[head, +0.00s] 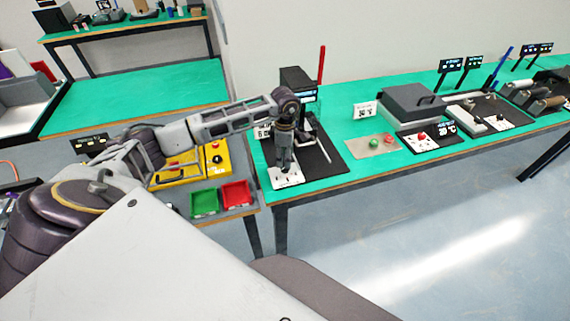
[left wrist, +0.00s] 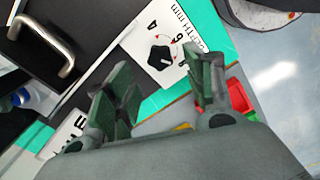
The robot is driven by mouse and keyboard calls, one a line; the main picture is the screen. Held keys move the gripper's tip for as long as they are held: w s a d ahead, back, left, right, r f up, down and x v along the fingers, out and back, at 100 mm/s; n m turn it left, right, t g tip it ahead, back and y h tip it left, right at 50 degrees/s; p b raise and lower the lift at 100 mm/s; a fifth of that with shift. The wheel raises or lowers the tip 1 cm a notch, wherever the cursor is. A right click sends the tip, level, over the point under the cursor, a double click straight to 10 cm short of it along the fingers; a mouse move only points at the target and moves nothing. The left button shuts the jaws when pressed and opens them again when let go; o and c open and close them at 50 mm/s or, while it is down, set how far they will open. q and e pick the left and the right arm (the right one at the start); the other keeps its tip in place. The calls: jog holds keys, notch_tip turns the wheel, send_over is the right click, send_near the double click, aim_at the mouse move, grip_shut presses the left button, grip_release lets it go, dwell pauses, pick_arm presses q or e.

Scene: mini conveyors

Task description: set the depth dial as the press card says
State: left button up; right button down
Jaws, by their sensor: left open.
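The depth dial (left wrist: 160,57) is a black knob on a white panel (left wrist: 148,38) marked "DEPTH mm", with a red arc arrow and numbers such as 4 and 6. Which number the knob points at is unclear. My left gripper (left wrist: 160,88) is open, its fingers apart on the near side of the knob and not around it. In the head view my left gripper (head: 285,166) hangs over the white panel (head: 290,180) and hides the dial. The press card (head: 264,131) is partly behind my arm and seems to show a 6. My right gripper is out of view.
The press (head: 296,80) with its red lever (head: 321,65) stands behind the panel. A green tray (head: 204,203) and a red tray (head: 236,194) lie to the left, near a yellow box (head: 214,160). Other machines line the green table to the right.

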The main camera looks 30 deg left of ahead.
aim_at(285, 170)
pick_arm(q)
jog(key=shift+f+p, duration=0.3)
jog(key=shift+f, duration=2.3)
jog(key=c, duration=1)
